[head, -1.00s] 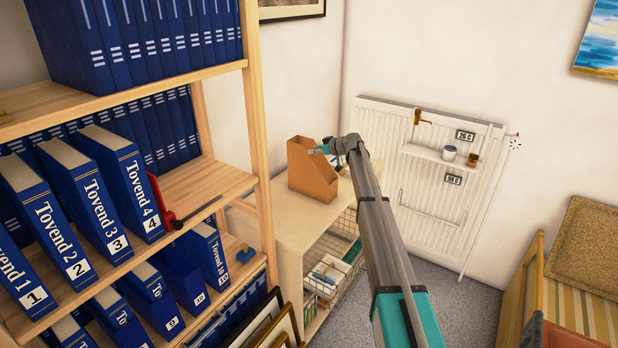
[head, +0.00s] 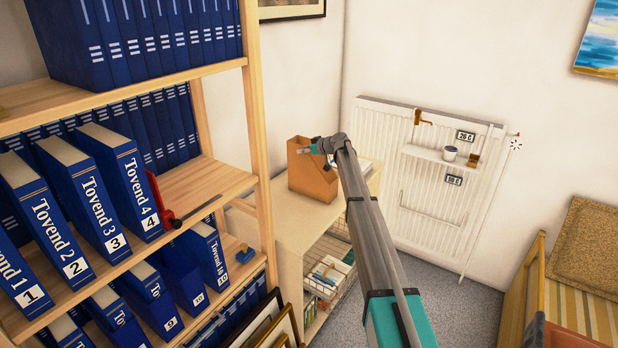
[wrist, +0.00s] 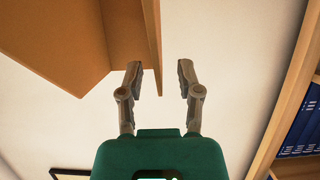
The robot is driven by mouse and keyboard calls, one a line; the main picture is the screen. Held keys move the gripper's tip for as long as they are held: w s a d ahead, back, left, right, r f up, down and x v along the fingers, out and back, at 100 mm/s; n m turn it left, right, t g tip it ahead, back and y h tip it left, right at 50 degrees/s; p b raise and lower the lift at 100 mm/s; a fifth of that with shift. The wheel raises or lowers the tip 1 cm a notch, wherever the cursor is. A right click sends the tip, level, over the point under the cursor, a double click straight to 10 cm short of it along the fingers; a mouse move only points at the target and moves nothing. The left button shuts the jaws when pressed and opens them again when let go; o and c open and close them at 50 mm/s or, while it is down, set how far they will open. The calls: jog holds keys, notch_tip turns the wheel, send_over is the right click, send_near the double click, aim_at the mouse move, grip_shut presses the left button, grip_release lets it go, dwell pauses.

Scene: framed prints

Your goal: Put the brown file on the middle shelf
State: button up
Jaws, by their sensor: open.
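The brown file (head: 312,178) is an open-topped cardboard magazine holder, upright on a pale cabinet right of the shelf unit. My gripper (head: 306,149) is at the file's upper part in the head view, its fingers small and hard to make out. In the wrist view my gripper (wrist: 160,75) is open, and a thin wall of the brown file (wrist: 152,40) appears between the fingers, nearer the left one. Contact cannot be told. The middle shelf (head: 205,185) holds blue Tovend binders 1 to 4, with bare wood to their right.
A red bookend (head: 165,205) stands beside binder 4 on the middle shelf. The shelf unit's front post (head: 258,130) stands between that shelf and the cabinet (head: 290,225). Framed prints (head: 270,325) lean low down. A radiator (head: 385,150) is on the back wall.

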dwell(0.5)
grip_shut()
